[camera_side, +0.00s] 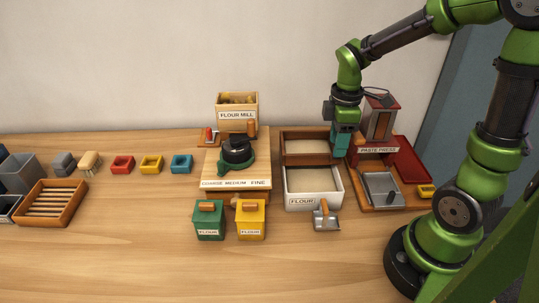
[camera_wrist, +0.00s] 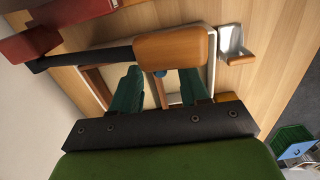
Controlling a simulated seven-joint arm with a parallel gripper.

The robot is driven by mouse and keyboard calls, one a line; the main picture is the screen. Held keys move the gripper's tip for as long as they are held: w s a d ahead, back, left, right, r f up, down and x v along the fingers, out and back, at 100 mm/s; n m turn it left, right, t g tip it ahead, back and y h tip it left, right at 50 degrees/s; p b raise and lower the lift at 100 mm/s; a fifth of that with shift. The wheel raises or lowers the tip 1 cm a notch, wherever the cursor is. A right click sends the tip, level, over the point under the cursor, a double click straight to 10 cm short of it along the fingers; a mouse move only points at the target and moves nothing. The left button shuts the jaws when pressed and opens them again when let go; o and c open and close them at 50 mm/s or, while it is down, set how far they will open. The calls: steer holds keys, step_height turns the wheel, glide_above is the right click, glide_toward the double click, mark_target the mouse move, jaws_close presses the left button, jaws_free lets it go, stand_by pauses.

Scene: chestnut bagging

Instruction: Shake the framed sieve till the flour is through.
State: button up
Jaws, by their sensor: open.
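The framed sieve (camera_side: 306,160) is a brown wooden frame with a pale surface inside, at the back of the white flour bin (camera_side: 314,203) in the side view. Pale flour shows inside the bin; I cannot tell how much lies in the sieve. My gripper (camera_side: 341,150), with teal fingers, points down at the sieve's right end. In the wrist view my gripper (camera_wrist: 158,88) has its fingers apart, with a wooden strip (camera_wrist: 166,92) between them, apparently part of the frame. Contact cannot be made out. A wooden handle on a dark bar hides part of this view.
The red paste press (camera_side: 378,150) stands close to the right, with a grey tray (camera_side: 381,188). A metal scoop (camera_side: 326,218) lies in front of the bin. The front table is clear.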

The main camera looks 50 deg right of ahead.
steer(key=shift+f, duration=0.1)
steer(key=shift+f, duration=0.9)
